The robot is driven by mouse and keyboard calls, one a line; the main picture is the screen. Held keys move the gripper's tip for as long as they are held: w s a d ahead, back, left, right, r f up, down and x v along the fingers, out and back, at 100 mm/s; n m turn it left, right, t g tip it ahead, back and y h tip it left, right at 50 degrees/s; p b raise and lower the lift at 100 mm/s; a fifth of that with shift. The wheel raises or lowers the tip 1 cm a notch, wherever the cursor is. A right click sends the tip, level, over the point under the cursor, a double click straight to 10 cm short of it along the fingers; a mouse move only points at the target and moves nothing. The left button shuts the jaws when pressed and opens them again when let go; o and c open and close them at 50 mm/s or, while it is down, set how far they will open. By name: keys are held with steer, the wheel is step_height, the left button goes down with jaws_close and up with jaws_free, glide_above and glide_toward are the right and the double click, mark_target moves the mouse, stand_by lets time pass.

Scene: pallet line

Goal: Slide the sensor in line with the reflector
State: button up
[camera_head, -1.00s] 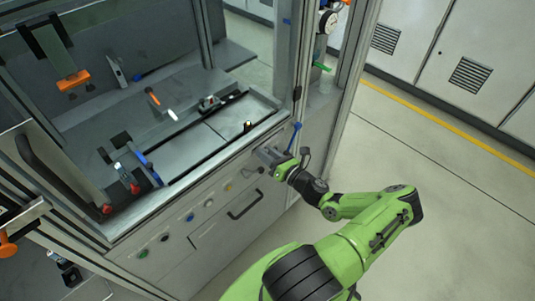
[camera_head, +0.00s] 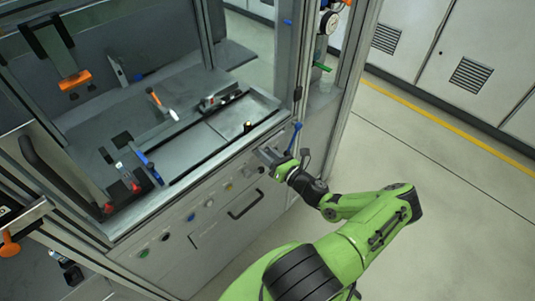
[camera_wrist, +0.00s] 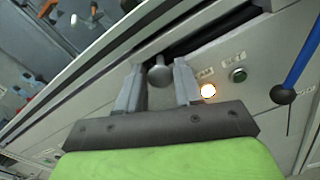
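My gripper (camera_head: 268,157) is outside the front of the cabinet, near its upper edge, with its fingers apart. In the wrist view my gripper (camera_wrist: 158,72) has a round grey knob (camera_wrist: 160,75) on a stem between its fingers, with gaps at both sides. A small dark peg (camera_head: 248,126) stands on the front ledge near my gripper; I cannot tell if it is the same knob. A dark block (camera_head: 218,100) lies on the deck behind. I cannot tell for certain which parts are the sensor and the reflector.
A blue lever (camera_head: 295,138) hangs right of my gripper; it also shows in the wrist view (camera_wrist: 300,60). A green button (camera_wrist: 238,75) and a lit white lamp (camera_wrist: 208,91) are on the front panel. Cabinet posts flank the opening. Open floor lies right.

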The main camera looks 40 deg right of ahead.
steer(key=s, duration=1.5)
steer(key=shift+s+d, duration=0.2)
steer(key=shift+s, duration=0.2)
steer(key=shift+w, duration=0.1)
